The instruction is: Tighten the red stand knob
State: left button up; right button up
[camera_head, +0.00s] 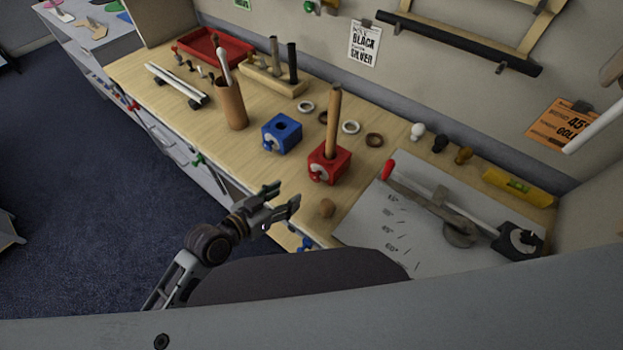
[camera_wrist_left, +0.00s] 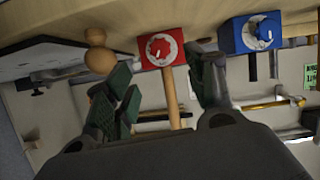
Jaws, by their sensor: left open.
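The red stand (camera_head: 330,164) is a red block near the table's front edge, with a wooden rod (camera_head: 333,120) standing upright in it. Its red knob (camera_wrist_left: 158,48) sits on a pale round dial on the front face; the dial side also shows small in the head view. My left gripper (camera_head: 283,197) is open and empty, in front of and lower left of the red stand, apart from it. In the left wrist view, where the scene appears upside down, the stand and rod show between the spread fingers (camera_wrist_left: 165,88). My right gripper is not in view.
A blue stand (camera_head: 282,134) with an empty hole is left of the red one. A wooden knob-shaped piece (camera_head: 327,208) stands near the front edge, close to my left gripper. Rings lie behind; a grey angle board (camera_head: 365,222) is at right, a rod cup (camera_head: 232,107) at left.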

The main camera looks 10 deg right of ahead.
aim_at(313, 179)
pick_arm(q)
jog(key=shift+p+x, duration=0.5)
jog(key=shift+x, duration=5.8)
jog(key=c, duration=1)
jog(key=shift+c, duration=0.2)
jog(key=shift+m+t+y+p, duration=0.45)
jog(key=shift+m+p, duration=0.45)
jog(key=shift+p, duration=0.45)
jog(key=o, duration=1)
jog(key=shift+o, duration=0.2)
